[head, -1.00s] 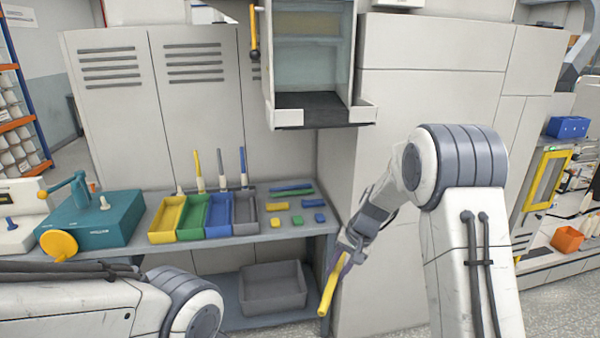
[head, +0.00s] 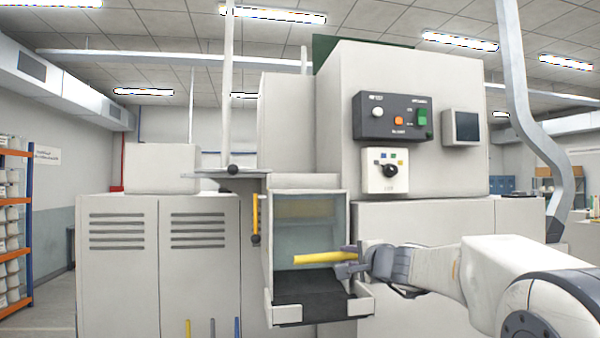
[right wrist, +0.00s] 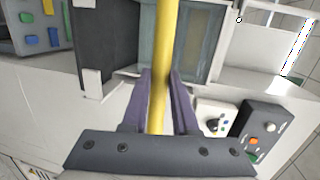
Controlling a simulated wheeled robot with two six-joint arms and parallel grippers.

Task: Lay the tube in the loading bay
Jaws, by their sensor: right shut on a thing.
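The yellow tube (head: 318,258) is held level by my right gripper (head: 352,262) and points left across the front of the loading bay. The loading bay (head: 284,314) is an open box with a dark floor and a low light rim, set in the machine's front. The tube is above the bay's floor and looks apart from it. In the right wrist view the tube (right wrist: 165,40) runs between the two purple fingers (right wrist: 158,108), which are shut on it. The bay's dark floor (right wrist: 105,45) shows to the left there. My left gripper is not in view.
A control panel (head: 393,117) and a dial box (head: 387,171) sit on the machine above right. A yellow handle (head: 255,218) hangs beside the bay's left wall. Vented cabinets (head: 160,265) stand to the left, with upright coloured rods (head: 212,328) below.

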